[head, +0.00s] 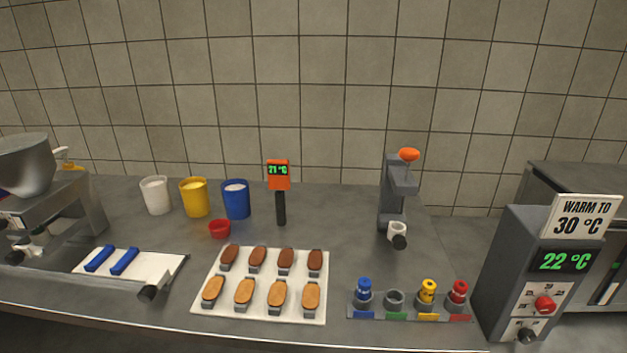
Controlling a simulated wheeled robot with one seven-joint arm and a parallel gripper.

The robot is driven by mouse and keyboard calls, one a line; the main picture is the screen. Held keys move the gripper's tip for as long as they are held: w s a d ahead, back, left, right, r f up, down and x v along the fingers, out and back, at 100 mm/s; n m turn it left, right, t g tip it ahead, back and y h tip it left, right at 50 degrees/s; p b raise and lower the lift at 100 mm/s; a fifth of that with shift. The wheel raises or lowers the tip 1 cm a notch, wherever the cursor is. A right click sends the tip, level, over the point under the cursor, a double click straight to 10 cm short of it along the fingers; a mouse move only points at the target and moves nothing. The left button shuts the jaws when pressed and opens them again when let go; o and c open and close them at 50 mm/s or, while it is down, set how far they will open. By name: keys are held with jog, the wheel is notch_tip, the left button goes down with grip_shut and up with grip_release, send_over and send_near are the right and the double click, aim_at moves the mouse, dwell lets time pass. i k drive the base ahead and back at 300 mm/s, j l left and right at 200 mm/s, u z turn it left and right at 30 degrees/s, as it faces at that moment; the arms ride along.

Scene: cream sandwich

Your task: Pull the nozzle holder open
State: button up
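A grey upright press or dispenser (394,190) with an orange knob (409,154) stands right of centre. A white ring-like part with a black knob (399,242) sits low on its front; this may be the nozzle holder. I cannot tell whether it is open or closed. A similar white part with a black knob (15,257) is on the grey hopper machine (62,195) at the far left. A rack (411,316) holds blue, yellow and red nozzle-like pieces, with an empty socket (394,299) at green. My gripper is not in view.
A white tray (214,307) of several brown and tan pieces lies front centre. White, yellow and blue cups (236,203), a red bowl (219,229) and a thermometer (279,180) stand behind. A warming unit (512,262) reading 22 °C stands right. Counter between thermometer and press is clear.

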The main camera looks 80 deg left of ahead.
aim_at(14, 257)
jog(key=u, duration=3.85)
jog(key=i+j+z, duration=0.1)
jog(key=i, duration=0.25)
jog(key=i+j, duration=0.35)
jog(key=z, duration=0.05)
